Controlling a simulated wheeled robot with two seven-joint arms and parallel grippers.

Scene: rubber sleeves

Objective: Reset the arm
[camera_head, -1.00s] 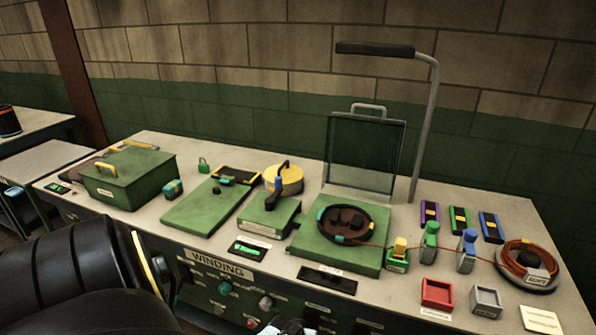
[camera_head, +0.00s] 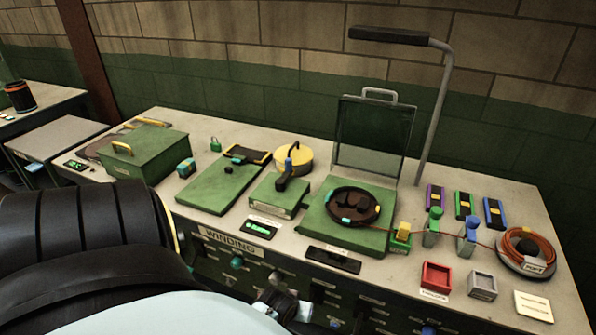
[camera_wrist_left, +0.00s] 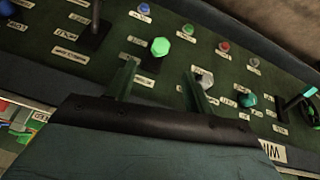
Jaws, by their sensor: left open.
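My left gripper (camera_wrist_left: 162,88) is open in the left wrist view, with two dark green fingers apart and nothing between them. Behind it is the bench's front control panel (camera_wrist_left: 120,45), with a bright green knob (camera_wrist_left: 160,46) and a grey knob (camera_wrist_left: 205,80). I cannot tell whether the fingers touch the panel. In the head view my left arm (camera_head: 90,240) fills the lower left, black with a pale blue link along the bottom. It hides part of the bench front. My right gripper is in neither view.
The bench top holds a green box (camera_head: 145,150), a green plate with a brown reel (camera_head: 350,205), a raised clear guard (camera_head: 373,135), a red tray (camera_head: 436,276), a grey tray (camera_head: 483,285) and an orange wire coil (camera_head: 530,247).

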